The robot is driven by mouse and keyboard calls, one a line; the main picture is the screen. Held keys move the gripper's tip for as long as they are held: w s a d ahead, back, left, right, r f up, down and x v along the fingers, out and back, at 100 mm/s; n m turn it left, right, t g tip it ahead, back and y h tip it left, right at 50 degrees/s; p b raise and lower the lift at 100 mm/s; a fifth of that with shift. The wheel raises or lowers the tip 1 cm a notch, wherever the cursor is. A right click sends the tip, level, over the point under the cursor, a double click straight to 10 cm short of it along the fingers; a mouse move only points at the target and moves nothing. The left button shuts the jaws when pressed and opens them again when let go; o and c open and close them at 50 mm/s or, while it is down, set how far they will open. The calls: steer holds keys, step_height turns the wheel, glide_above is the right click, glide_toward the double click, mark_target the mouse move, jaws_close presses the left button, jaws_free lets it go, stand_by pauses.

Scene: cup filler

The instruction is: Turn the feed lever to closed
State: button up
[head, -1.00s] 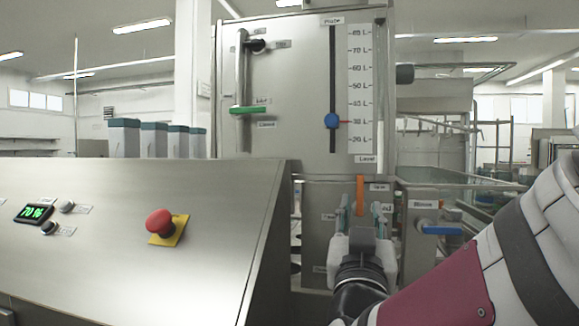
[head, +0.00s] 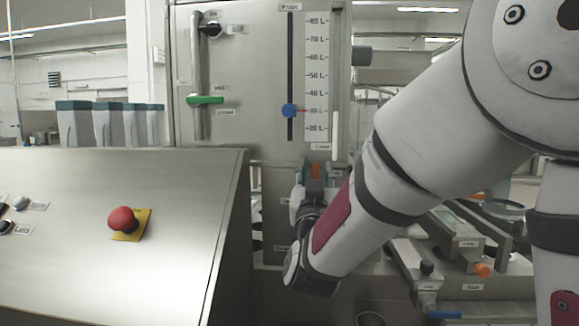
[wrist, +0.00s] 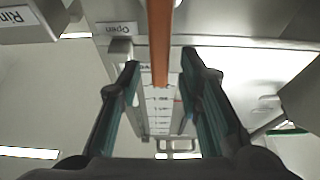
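An orange lever (head: 315,169) stands upright below the level scale; I take it as the feed lever, though no feed label is readable. My gripper (head: 315,173) is at it, with one finger on each side. In the wrist view the orange lever (wrist: 160,40) runs down between the two dark-and-teal fingers of my open gripper (wrist: 160,68). Gaps show on both sides, so the fingers look apart from it. An "Open" label (wrist: 117,28) sits beside the lever there. The lever's base is hidden.
A green-handled lever (head: 205,100) and a blue slider (head: 290,110) are on the steel panel above. A red button (head: 122,220) is on the sloping console at left. An orange knob (head: 482,270) and blue handle (head: 445,314) lie at lower right, near my arm.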

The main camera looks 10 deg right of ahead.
steer(key=shift+w+d+r, duration=0.2)
steer(key=shift+w+r, duration=0.05)
steer(key=shift+w, duration=0.3)
jaws_close()
steer(key=shift+w, duration=0.15)
